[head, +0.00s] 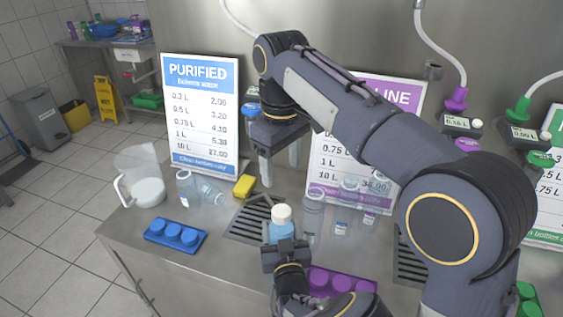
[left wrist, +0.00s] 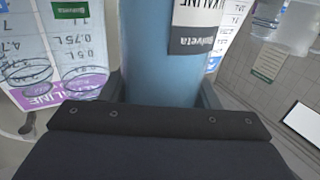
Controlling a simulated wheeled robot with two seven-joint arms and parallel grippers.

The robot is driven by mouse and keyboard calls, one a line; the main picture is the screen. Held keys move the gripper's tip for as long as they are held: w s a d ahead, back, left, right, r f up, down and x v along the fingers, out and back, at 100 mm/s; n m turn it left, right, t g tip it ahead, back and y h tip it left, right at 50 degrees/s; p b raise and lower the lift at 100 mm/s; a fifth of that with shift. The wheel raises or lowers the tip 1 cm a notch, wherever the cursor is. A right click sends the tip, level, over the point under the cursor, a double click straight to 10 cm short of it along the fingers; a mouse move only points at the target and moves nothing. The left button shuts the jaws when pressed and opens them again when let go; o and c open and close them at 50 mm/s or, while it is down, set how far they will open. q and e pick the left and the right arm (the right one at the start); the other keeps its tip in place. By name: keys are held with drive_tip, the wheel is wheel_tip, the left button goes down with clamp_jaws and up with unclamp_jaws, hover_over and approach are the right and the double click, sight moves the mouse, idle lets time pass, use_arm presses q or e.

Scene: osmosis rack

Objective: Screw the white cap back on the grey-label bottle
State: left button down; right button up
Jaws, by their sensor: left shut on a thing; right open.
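A light-blue bottle (head: 281,230) stands upright in my left gripper (head: 285,246), above the counter near the drain grate. The white cap (head: 281,213) sits on its top; I cannot tell how tightly. In the left wrist view the bottle (left wrist: 165,60) fills the middle between the fingers, its white label with a grey band (left wrist: 192,38) facing up right. The cap is out of that view. My right gripper (head: 279,168) is open and empty, pointing down above and behind the bottle, apart from the cap.
A blue cap tray (head: 175,235) is at front left, a purple cap tray (head: 338,284) at front right. More clear bottles (head: 313,208) stand close right of the held bottle.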

use_arm(q)
drive_tip(key=shift+c, duration=2.1)
unclamp_jaws()
drive_tip(key=shift+s, duration=0.1)
drive_tip(key=s+d+b, duration=0.1)
drive_tip(key=s+b, duration=0.1)
drive_tip(key=s, duration=0.5)
drive_tip(key=shift+s+d, duration=0.15)
drive_tip(key=shift+s, duration=0.15)
drive_tip(key=shift+w, duration=0.1)
